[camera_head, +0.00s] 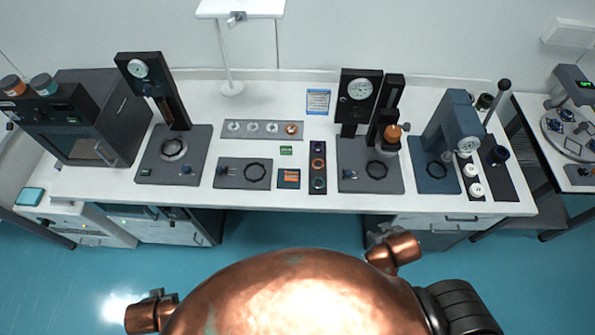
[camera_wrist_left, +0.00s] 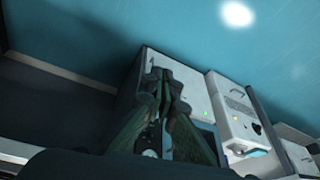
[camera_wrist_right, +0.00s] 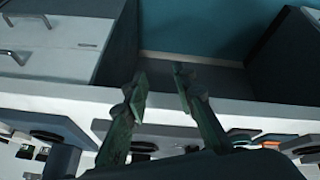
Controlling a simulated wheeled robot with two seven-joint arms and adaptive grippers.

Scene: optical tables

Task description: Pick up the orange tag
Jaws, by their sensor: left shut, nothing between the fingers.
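The orange tag (camera_head: 290,178) is a small orange label on a dark square plate, lying flat on the white bench near its front edge. It sits between a grey plate with a black ring and a dark strip with round parts. My right gripper (camera_wrist_right: 161,84) is open and empty in the right wrist view, its fingers apart over the bench's front edge. In the head view only a small grey part of it (camera_head: 378,236) shows in front of the bench, apart from the tag. My left gripper (camera_wrist_left: 162,76) is shut and empty, away from the tag.
A small green tag (camera_head: 286,150) lies just behind. A dark strip with rings (camera_head: 318,168) stands close on the right and a grey plate (camera_head: 230,173) on the left. Tall gauge stands (camera_head: 360,90) rise behind. Cabinets flank an open gap under the bench.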

